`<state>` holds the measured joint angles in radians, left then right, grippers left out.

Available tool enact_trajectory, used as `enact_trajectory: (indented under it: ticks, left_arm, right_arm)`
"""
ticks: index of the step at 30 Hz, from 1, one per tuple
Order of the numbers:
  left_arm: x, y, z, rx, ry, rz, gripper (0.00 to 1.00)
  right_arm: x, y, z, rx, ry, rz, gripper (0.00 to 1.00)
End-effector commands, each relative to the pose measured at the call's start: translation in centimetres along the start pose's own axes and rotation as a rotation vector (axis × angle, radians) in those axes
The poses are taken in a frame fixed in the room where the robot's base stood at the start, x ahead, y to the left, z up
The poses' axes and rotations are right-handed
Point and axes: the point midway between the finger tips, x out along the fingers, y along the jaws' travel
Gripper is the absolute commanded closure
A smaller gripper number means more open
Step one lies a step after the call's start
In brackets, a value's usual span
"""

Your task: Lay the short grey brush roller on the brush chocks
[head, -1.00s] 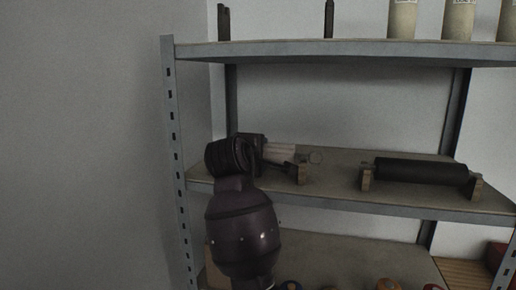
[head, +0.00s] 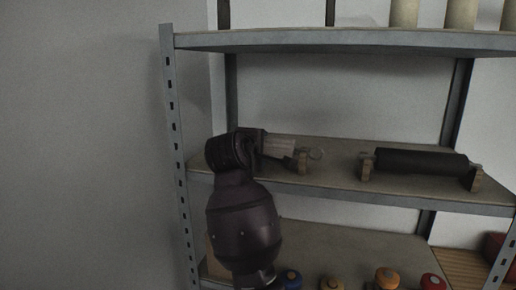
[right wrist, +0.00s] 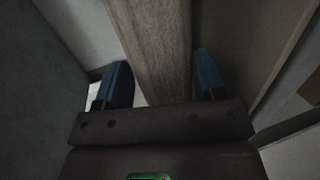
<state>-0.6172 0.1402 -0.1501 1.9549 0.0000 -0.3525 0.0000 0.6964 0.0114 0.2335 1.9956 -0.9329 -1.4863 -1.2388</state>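My left gripper (head: 250,143) reaches in over the middle shelf, its fingers mostly hidden by my wrist. The other chock is hidden behind my arm. I cannot tell whether the roller touches the chock. My right gripper (right wrist: 160,84) shows only in the right wrist view, its blue fingers apart with a wooden board behind them.
A longer black roller (head: 420,162) lies on its own chocks at the right of the middle shelf (head: 335,176). The upper shelf (head: 350,42) holds pale cylinders (head: 460,14). Jars with coloured lids (head: 387,275) stand below. A grey upright (head: 172,110) is close left of my arm.

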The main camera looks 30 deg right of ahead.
Motion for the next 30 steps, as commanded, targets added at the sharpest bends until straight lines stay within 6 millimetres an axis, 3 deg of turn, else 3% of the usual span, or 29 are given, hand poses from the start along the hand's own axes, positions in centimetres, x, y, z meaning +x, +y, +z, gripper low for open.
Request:
enact_trajectory:
  ticks: [1,5,14,30]
  left_arm:
    - [0.0,0.0,0.0,0.000,0.000,0.000,0.57]
    - [0.0,0.0,0.0,0.000,0.000,0.000,0.57]
    - [0.1,0.0,0.0,0.000,0.001,0.000,0.57]
    - [0.7,0.1,0.2,0.000,0.017,0.000,0.57]
  right_arm:
    - [0.0,0.1,0.0,0.001,0.000,0.001,0.29]
    - [0.0,0.0,0.0,0.000,0.000,0.001,0.11]
    - [-0.4,-0.1,0.0,0.000,0.000,-0.001,0.11]
    - [-9.0,0.0,-0.1,0.002,0.004,0.002,0.11]
